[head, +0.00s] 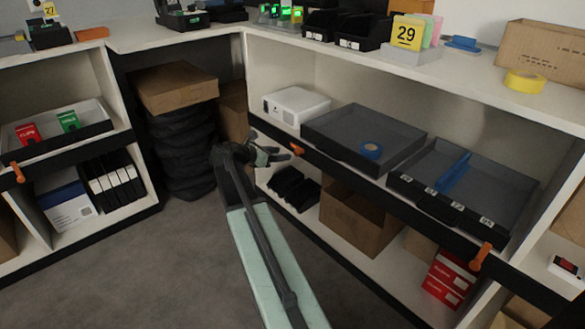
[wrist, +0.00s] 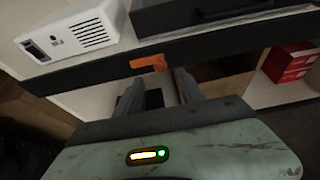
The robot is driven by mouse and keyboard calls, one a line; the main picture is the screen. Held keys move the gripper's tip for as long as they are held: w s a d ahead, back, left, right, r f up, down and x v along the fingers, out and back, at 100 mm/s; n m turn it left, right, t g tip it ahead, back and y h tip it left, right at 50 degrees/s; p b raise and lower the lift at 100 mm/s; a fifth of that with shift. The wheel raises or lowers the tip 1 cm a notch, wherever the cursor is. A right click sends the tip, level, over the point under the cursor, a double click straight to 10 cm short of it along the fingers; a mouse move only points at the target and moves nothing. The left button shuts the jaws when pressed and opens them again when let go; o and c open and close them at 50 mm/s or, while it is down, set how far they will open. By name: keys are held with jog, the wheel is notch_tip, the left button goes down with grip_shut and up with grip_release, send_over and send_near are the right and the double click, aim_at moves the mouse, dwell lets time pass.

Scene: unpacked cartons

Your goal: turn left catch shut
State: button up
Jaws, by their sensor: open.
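The left catch (head: 297,149) is a small orange lever on the black front rail of the right-hand shelf unit. In the wrist view the catch (wrist: 149,62) lies roughly along the rail, just beyond my fingertips. My gripper (head: 283,153) is open and empty in front of the rail at its left part. In the wrist view its two fingers (wrist: 158,82) stand apart below the catch, one to each side. I cannot tell whether they touch it. The right catch (head: 481,256) is orange too and points downward on the same rail.
Below are an open carton (head: 352,222) and red boxes (head: 449,280). Another orange catch (head: 17,172) is on the left shelf. The floor (head: 150,275) is clear.

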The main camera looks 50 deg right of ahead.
aim_at(295, 153)
jog(key=b+x, duration=0.2)
jog(key=x, duration=0.5)
jog(key=shift+f+b, duration=0.15)
jog(key=shift+b, duration=0.25)
jog(key=shift+d, duration=0.3)
grip_shut()
